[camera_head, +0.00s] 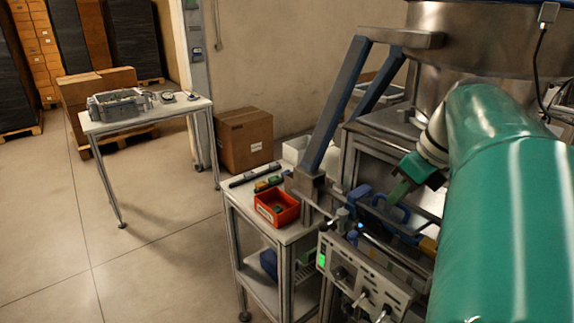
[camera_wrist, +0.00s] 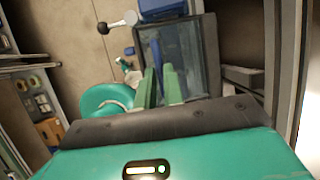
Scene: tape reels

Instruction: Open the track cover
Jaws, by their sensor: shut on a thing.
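The track cover (camera_wrist: 190,50) shows in the wrist view as a greyish, see-through panel with a dark frame, in front of my fingers. A narrow blue part, which looks like its handle (camera_wrist: 157,53), stands at the panel's left side. My gripper (camera_wrist: 160,76) has its two green fingers closed around the lower end of this blue part. In the head view my gripper (camera_head: 395,198) reaches down to the blue parts on the machine. My green arm hides much of the machine there, and I cannot tell how far the cover is tilted.
A grey control box (camera_head: 365,277) with a green lit screen stands at the machine's front. A side table carries a red bin (camera_head: 276,208). A black-knobbed lever (camera_wrist: 118,23) is near the cover. A slanted blue-grey post (camera_head: 335,105) rises left of my gripper. Open floor lies left.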

